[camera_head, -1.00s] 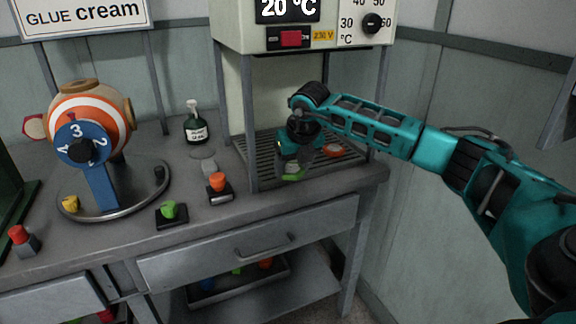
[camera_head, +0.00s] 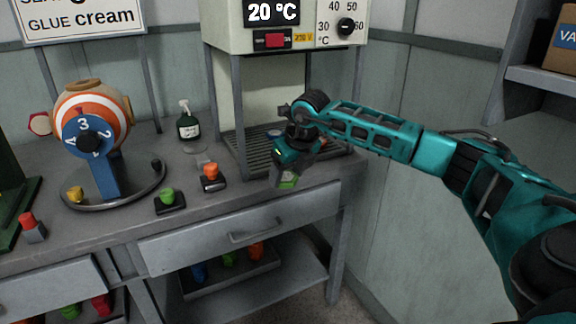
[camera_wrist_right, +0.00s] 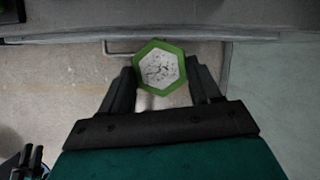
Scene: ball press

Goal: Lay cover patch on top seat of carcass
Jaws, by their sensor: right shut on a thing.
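The carcass is a ball (camera_head: 91,112) with orange and white bands on the bench at left, held in a stand with a blue numbered dial (camera_head: 88,142). A tan round seat is on its top (camera_head: 82,85). My right gripper (camera_head: 287,179) is shut on a green-rimmed hexagonal cover patch (camera_head: 289,182), held in front of the press at the bench's right end. In the right wrist view the patch (camera_wrist_right: 160,68) sits between the fingertips, its pale speckled face to the camera. The patch is well apart from the carcass. My left gripper is not in view.
A heated press (camera_head: 291,30) reading 20 °C stands at the back, with a slatted tray (camera_head: 262,160) below. A dark bottle (camera_head: 189,125), an orange knob piece (camera_head: 210,172) and a green one (camera_head: 167,199) stand between the carcass and my gripper. A red-topped piece (camera_head: 30,225) is far left.

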